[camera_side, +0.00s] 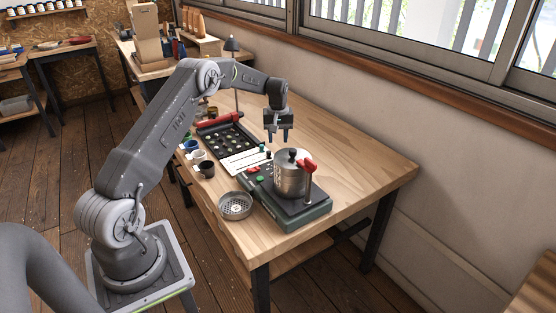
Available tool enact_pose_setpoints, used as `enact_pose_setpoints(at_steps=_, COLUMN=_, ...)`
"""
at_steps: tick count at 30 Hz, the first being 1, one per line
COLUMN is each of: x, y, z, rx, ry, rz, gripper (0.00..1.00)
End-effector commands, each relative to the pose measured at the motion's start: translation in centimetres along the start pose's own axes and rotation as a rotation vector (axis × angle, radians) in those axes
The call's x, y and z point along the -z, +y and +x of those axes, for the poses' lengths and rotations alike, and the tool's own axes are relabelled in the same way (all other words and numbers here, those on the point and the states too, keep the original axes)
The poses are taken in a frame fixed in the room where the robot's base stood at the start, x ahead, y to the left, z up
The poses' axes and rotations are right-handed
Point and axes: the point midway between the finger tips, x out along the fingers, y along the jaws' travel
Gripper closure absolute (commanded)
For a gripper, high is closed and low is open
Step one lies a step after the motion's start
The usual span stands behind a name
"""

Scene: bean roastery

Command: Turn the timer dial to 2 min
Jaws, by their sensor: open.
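My gripper (278,135) hangs over the wooden table with its fingers pointing down. It is open and empty, a little above and behind the steel pot. A green-based machine (310,219) stands near the front of the table with the lidded steel pot (291,180) on it. A panel (250,179) with small green and red controls shows at the machine's left side. I cannot tell which control is the timer dial, and its markings are too small to read.
A perforated metal bowl (235,205) sits at the table's front left edge. Several small cups, including a dark one (207,169), line the left edge. A dark tray (228,141) and a white sheet (246,161) lie behind the machine. The table's right side (370,170) is clear.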

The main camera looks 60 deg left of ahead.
Motion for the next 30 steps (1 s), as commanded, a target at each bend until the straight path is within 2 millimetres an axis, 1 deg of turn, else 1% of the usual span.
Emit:
enact_pose_setpoints(at_steps=1, x=-0.1, y=0.0, z=1.3, rx=0.003, ry=-0.005, rz=0.001, gripper=0.60)
enact_pose_setpoints(at_steps=6, x=-0.1, y=0.0, z=4.8, rx=0.002, ry=-0.004, rz=0.001, gripper=0.60)
enact_pose_setpoints(at_steps=9, x=-0.1, y=0.0, z=6.5, rx=0.002, ry=-0.003, rz=0.001, gripper=0.60)
enact_pose_setpoints(at_steps=13, x=0.0, y=0.0, z=8.2, rx=0.001, ry=0.000, rz=0.001, gripper=0.60)
enact_pose_setpoints(at_steps=18, x=0.0, y=0.0, z=9.4, rx=0.000, ry=0.001, rz=0.001, gripper=0.60)
enact_pose_setpoints(at_steps=27, x=0.0, y=0.0, z=9.6, rx=0.000, ry=0.001, rz=0.001, gripper=0.60)
enact_pose_setpoints(at_steps=30, x=0.0, y=0.0, z=9.6, rx=0.000, ry=0.001, rz=0.001, gripper=0.68)
